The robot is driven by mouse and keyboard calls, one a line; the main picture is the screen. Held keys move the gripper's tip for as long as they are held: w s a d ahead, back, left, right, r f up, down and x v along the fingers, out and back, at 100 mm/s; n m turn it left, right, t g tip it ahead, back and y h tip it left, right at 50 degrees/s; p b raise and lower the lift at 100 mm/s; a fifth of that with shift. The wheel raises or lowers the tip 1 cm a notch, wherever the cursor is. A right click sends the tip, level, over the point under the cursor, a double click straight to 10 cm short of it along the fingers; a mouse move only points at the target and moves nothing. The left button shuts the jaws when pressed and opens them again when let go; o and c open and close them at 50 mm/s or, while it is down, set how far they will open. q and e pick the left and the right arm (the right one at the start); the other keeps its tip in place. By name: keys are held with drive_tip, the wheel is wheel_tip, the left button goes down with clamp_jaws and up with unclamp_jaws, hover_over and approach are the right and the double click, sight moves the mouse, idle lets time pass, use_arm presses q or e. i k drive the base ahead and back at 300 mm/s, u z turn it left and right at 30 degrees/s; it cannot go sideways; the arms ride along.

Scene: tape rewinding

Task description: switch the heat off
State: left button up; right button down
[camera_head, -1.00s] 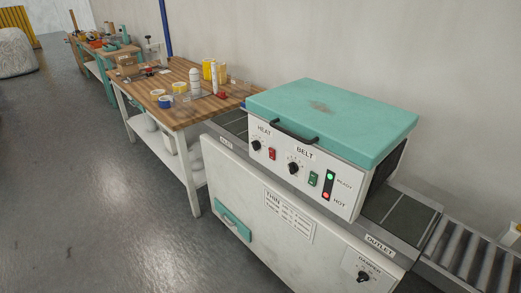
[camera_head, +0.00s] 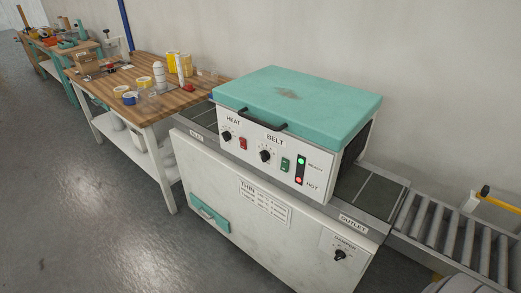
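The machine with a teal lid (camera_head: 300,95) stands in the middle of the head view. Its white front panel carries a black HEAT knob (camera_head: 226,136) at the left, with a red rocker switch (camera_head: 242,143) just right of it. A black BELT knob (camera_head: 265,156) and a green rocker switch (camera_head: 285,164) sit further right. The rocker positions are too small to tell. Neither of my grippers is in view.
A wooden workbench (camera_head: 170,98) with tape rolls and bottles stands to the left. The OUTLET side leads to a roller conveyor (camera_head: 455,235) at the right. The white cabinet below has a teal handle (camera_head: 209,213) and a DAMPER knob (camera_head: 339,255). Grey floor at the left is clear.

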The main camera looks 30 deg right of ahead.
sight(243, 142)
drive_tip(key=u, duration=0.05)
drive_tip(key=k, duration=0.6)
drive_tip(key=z, duration=0.15)
drive_tip(key=i, duration=0.25)
drive_tip(key=z, duration=1)
drive_tip(key=i, duration=0.8)
drive_tip(key=z, duration=0.7)
